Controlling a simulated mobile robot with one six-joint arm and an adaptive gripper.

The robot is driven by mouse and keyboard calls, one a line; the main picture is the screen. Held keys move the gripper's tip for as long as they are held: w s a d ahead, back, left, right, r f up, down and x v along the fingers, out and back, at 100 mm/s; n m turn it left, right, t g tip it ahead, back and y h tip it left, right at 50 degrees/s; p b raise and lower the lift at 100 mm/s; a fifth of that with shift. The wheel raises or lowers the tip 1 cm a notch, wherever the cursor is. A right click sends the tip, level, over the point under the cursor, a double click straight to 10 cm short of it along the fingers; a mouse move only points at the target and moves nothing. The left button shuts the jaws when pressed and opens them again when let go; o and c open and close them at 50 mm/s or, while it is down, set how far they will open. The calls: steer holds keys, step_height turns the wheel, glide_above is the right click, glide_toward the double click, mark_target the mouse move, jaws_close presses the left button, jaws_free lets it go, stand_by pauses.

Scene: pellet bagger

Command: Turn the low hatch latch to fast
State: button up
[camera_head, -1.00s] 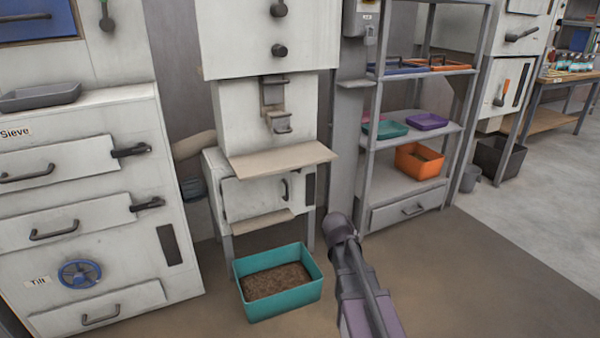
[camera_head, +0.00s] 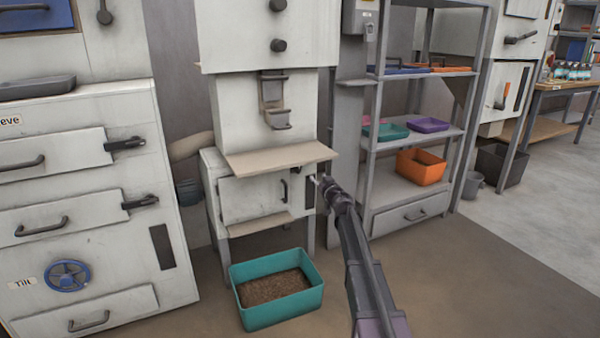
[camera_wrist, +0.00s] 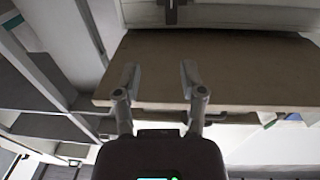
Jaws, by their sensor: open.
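The low hatch (camera_head: 245,199) is a pale, worn door under the bagger's beige ledge (camera_head: 277,158), and it looks closed. A small dark upright handle (camera_head: 284,190), which may be the latch, sits near its right edge. I cannot read its setting. My gripper (camera_head: 317,181) is just right of the hatch, below the ledge's right end, apart from the handle in the picture. In the wrist view my gripper (camera_wrist: 159,78) has its two fingers apart with nothing between them. The ledge (camera_wrist: 215,65) fills the view behind them; the latch does not show there.
A teal bin (camera_head: 276,290) of brown pellets stands on the floor below the hatch. A grey shelf rack (camera_head: 418,148) with trays and an orange bin (camera_head: 420,167) stands to the right. The sieve cabinet (camera_head: 85,235) is at left. The floor at front right is clear.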

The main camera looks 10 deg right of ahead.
mark_target(298, 168)
steer(key=shift+w+a+f+n+g+y, duration=0.3)
steer(key=shift+w+a+f+n+y, duration=0.15)
steer(key=shift+y, duration=0.35)
steer(key=x, duration=1.3)
steer(key=shift+w, duration=0.3)
steer(key=shift+a, duration=0.1)
steer(key=shift+c, duration=0.2)
jaws_close()
